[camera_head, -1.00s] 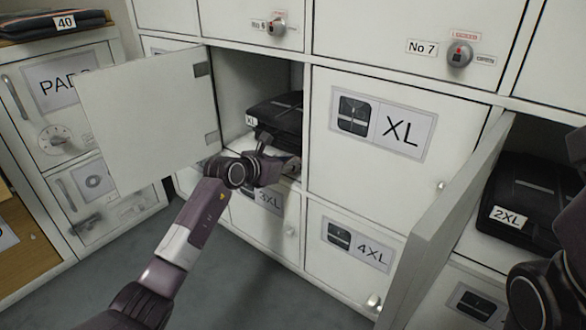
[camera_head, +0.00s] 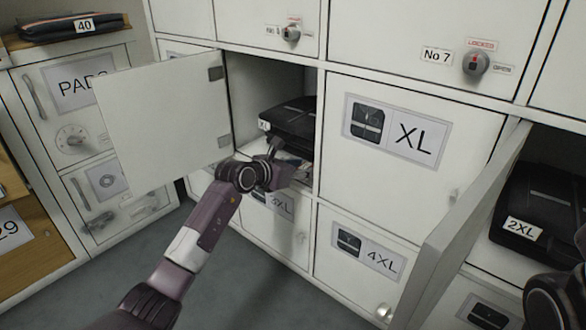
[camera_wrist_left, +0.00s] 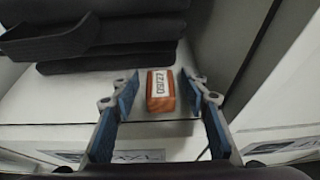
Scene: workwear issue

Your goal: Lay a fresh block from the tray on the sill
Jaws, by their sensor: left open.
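An orange-red block (camera_wrist_left: 160,105) with a white printed label lies on the white sill (camera_wrist_left: 60,135) of an open locker in the left wrist view. My left gripper (camera_wrist_left: 160,78) is open, one blue-padded finger on each side of the block, with gaps showing. In the head view the left gripper (camera_head: 272,162) reaches into the open compartment; the block cannot be made out there. A black shallow tray-like thing (camera_wrist_left: 45,42) shows at upper left in the wrist view; I cannot tell what it holds. Of my right arm, only dark parts show at the right edge.
Folded black workwear (camera_head: 292,122) lies in the compartment behind the gripper. An open door (camera_head: 160,120) stands to the left, the shut XL door (camera_head: 420,190) to the right. Another open door (camera_head: 470,215) stands before the 2XL compartment.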

